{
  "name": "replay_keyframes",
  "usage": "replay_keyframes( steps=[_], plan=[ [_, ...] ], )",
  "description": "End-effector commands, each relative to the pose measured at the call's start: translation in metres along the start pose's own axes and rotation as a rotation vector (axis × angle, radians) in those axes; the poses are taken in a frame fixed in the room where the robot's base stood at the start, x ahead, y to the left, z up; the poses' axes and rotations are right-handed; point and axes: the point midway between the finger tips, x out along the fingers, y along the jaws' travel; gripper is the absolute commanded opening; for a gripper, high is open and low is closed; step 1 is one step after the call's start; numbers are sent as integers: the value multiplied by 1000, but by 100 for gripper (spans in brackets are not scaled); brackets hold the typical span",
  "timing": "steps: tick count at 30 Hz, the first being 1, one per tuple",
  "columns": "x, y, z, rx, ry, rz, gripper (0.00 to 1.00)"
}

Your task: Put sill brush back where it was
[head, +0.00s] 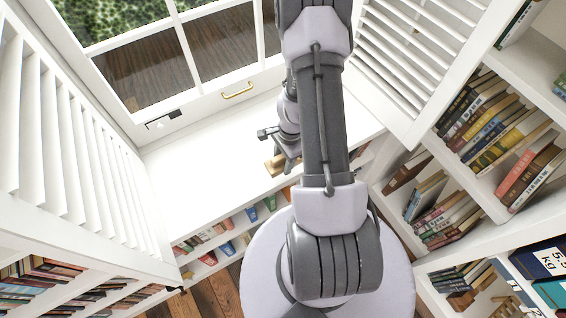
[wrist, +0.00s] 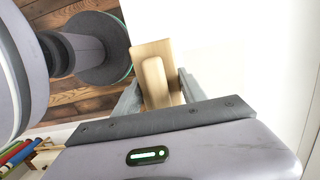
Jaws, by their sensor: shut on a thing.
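The sill brush shows in the wrist view as a pale wooden piece (wrist: 155,72) between the fingers of my gripper (wrist: 160,92). My gripper is shut on it. In the head view my gripper (head: 280,155) is over the front part of the white sill (head: 200,180), and a small tan part of the brush (head: 275,166) shows beside it. My arm hides the rest of the brush there. I cannot tell whether the brush touches the sill.
The window with a brass handle (head: 238,90) stands behind the sill. White louvred shutters (head: 75,150) flank the sill. Bookshelves (head: 490,130) stand at the right, with more books under the sill. The sill's left part is clear.

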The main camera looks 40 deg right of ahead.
Motion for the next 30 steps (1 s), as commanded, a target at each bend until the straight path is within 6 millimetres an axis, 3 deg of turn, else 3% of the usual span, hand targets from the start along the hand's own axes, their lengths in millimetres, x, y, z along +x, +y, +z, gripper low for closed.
replay_keyframes(
  steps=[5,7,8,15,16,19,30],
  plan=[
    [36,0,-5,3,-1,2,5],
    [36,0,-5,2,-1,1,5],
    [34,0,-5,2,0,0,0],
    [37,0,-6,2,0,0,0],
    [37,0,-6,1,0,1,51],
    [36,0,-6,1,0,1,70],
    [36,1,-6,1,-1,1,71]
  ],
)
